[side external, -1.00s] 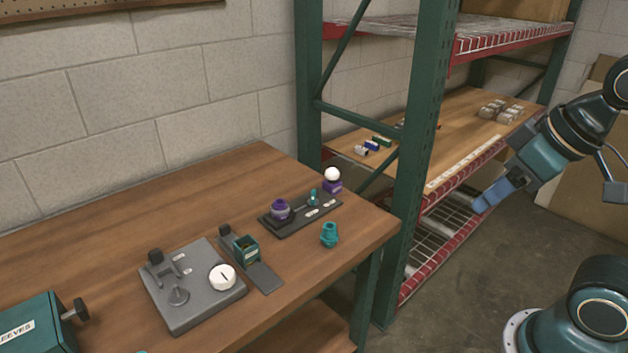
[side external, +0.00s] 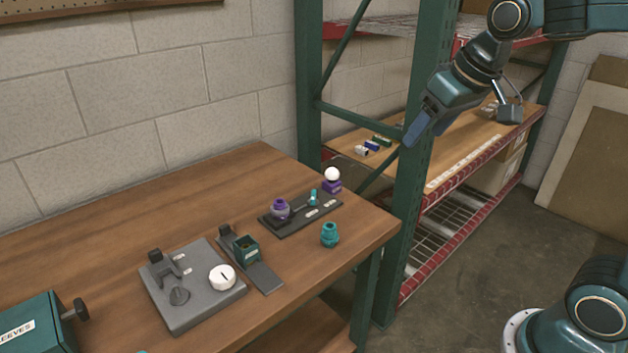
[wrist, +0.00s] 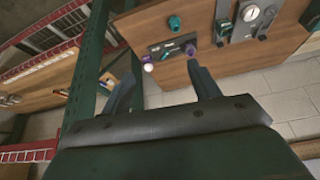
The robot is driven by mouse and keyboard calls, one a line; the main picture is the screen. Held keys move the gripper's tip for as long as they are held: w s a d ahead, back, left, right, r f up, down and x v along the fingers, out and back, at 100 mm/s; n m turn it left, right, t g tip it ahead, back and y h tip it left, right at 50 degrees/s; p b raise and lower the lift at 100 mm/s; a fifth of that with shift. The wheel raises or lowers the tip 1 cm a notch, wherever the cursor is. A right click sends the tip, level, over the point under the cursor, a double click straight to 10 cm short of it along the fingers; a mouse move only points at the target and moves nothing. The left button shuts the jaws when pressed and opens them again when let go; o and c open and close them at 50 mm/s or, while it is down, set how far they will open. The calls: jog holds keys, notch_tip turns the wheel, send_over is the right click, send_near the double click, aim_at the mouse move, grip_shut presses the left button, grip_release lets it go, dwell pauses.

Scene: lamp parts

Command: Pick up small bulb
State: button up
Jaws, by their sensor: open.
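A small round white bulb (side external: 332,174) sits upright on a purple base (side external: 332,187) at the far right end of a dark tray (side external: 290,229) on the wooden table. In the wrist view the white bulb (wrist: 148,67) shows between the fingers, some way beyond them. My gripper (side external: 414,132) is open and empty in the air, to the right of the bulb and higher, in front of the green shelf post. Its two fingers (wrist: 161,60) are spread apart in the wrist view.
The tray also carries a purple part (side external: 280,210) and a small teal part (side external: 313,196). A teal part (side external: 329,234) stands near the table edge. A grey fixture (side external: 193,287) and a teal box (side external: 245,250) stand left. The green post (side external: 410,190) is close to my gripper.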

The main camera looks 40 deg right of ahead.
jog(key=w+d+f, duration=0.1)
jog(key=w+d, duration=0.1)
jog(key=w, duration=0.7)
jog(key=m, duration=0.3)
send_over(333, 169)
jog(key=s, duration=0.5)
notch_tip(333, 169, down, 15)
jog(key=shift+s+a+f+g, duration=0.15)
jog(key=shift+a+g, duration=0.1)
jog(key=shift+g, duration=0.15)
jog(key=shift+f, duration=0.1)
jog(key=shift+h, duration=0.3)
jog(key=shift+x, duration=4.2)
jog(key=shift+a+f, duration=0.1)
jog(key=shift+a+x, duration=0.2)
jog(key=shift+x, duration=2.3)
